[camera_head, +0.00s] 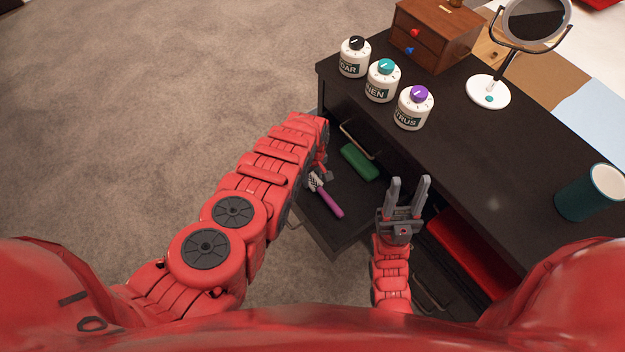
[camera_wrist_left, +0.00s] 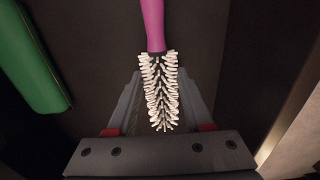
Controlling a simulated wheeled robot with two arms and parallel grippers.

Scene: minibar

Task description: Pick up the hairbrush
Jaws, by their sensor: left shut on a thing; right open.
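The hairbrush has a purple-pink handle (camera_head: 330,205) and a white-bristled head. It is at the open drawer (camera_head: 345,238) of the black cabinet. In the left wrist view the hairbrush's bristled head (camera_wrist_left: 160,92) lies between the fingers, and its pink handle points away. My left gripper (camera_head: 320,178) is shut on the bristled head; the arm partly hides it in the head view. I cannot tell whether the brush touches the drawer floor. My right gripper (camera_head: 408,186) is open and empty, fingers upward, beside the drawer's right side.
A green case (camera_head: 360,162) lies in the drawer beyond the brush; it also shows in the left wrist view (camera_wrist_left: 28,58). On the cabinet top stand several items: three knobbed bottles (camera_head: 383,82), a wooden box (camera_head: 436,36), a mirror (camera_head: 488,92) and a teal cup (camera_head: 590,192).

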